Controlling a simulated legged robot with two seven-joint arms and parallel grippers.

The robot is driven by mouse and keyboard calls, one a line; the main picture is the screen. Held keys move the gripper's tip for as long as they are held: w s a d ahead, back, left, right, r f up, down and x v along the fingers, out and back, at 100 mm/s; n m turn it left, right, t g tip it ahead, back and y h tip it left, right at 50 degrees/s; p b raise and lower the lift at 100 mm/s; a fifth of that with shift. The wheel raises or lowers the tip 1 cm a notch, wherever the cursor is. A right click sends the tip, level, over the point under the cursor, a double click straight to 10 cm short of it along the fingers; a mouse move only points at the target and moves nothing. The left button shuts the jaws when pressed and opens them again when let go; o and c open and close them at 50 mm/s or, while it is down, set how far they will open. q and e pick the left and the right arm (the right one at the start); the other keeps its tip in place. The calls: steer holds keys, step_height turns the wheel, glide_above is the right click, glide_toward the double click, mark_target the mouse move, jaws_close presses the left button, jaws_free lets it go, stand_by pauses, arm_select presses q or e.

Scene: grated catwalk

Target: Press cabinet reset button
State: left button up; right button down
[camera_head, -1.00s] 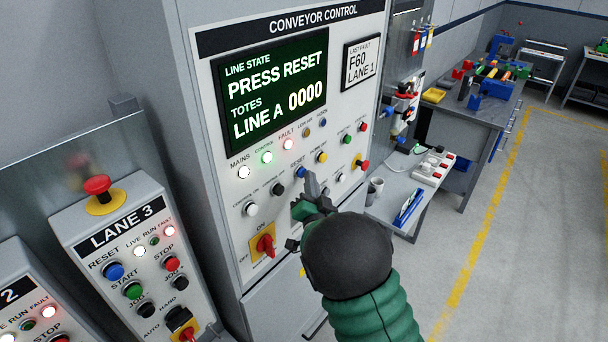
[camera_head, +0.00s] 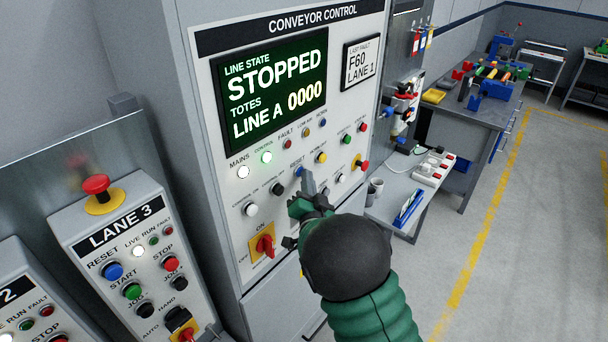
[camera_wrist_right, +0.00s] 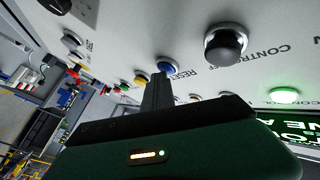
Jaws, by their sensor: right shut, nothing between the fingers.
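The conveyor control cabinet (camera_head: 222,200) stands in the middle of the head view. Its screen (camera_head: 275,90) reads "STOPPED", "TOTES" and "LINE A 0000". The blue reset button (camera_head: 299,171) sits on the panel below the screen, partly covered by my gripper. It also shows in the wrist view (camera_wrist_right: 166,66), just beyond the fingertips. My right gripper (camera_head: 308,182) is shut and empty, with its tips at the blue button. I cannot tell whether they touch it. The fingers also show in the wrist view (camera_wrist_right: 158,82). My left gripper is not in view.
A black knob (camera_wrist_right: 226,45) and other buttons surround the blue one closely. A red-and-yellow rotary switch (camera_head: 264,246) sits below left. The Lane 3 box (camera_head: 125,255) stands at left.

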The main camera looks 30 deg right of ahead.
steer(key=shift+s+d+b, duration=0.2)
steer(key=shift+s, duration=0.35)
steer(key=shift+s+d+b, duration=0.15)
steer(key=shift+s+d, duration=0.05)
steer(key=shift+s, duration=0.35)
steer(key=s, duration=0.1)
steer(key=s+d+b, duration=0.1)
steer(key=s, duration=0.1)
steer(key=s+d, duration=0.1)
steer(key=shift+s, duration=0.3)
steer(key=shift+f, duration=0.1)
stand_by(0.3)
